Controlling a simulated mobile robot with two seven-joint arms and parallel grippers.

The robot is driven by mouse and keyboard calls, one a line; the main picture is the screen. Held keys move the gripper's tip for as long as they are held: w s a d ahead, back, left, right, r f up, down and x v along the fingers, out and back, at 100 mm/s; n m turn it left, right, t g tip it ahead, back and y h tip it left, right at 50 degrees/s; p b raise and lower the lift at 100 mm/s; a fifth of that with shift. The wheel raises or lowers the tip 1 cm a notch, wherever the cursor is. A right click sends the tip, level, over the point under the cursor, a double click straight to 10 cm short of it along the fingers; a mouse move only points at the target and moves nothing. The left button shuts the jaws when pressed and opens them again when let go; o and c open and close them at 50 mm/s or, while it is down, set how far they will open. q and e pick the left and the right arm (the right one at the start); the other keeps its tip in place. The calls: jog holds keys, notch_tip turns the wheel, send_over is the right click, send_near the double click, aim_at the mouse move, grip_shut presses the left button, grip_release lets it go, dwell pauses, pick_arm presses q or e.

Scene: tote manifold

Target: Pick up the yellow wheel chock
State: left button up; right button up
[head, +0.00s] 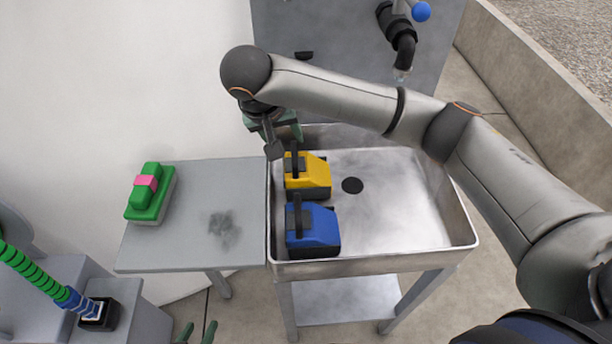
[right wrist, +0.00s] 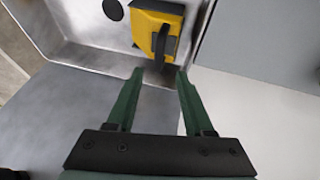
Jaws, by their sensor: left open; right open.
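The yellow wheel chock (head: 315,173) sits in the metal sink near its left wall, with a dark upright handle on its left side. It also shows at the top of the right wrist view (right wrist: 150,22), its dark handle pointing towards my fingers. My right gripper (head: 278,130) is beside and above the chock in the head view. In the right wrist view its two green fingers (right wrist: 159,73) are apart and empty, with the handle's end just beyond the gap between the tips. My left gripper (head: 195,334) shows only its green fingertips at the bottom edge, open and empty.
A blue chock (head: 320,232) with a dark handle stands close in front of the yellow one. The sink's rim (head: 375,260) surrounds both; its right side is free. A side table (head: 180,250) holds a green brush-like block (head: 145,205). A black faucet (head: 403,45) is behind.

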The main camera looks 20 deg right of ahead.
aim_at(294, 151)
jog(key=b+x, duration=0.1)
jog(key=x, duration=0.8)
jog(key=shift+s+d, duration=0.1)
jog(key=shift+c, duration=0.4)
grip_shut()
dwell(0.8)
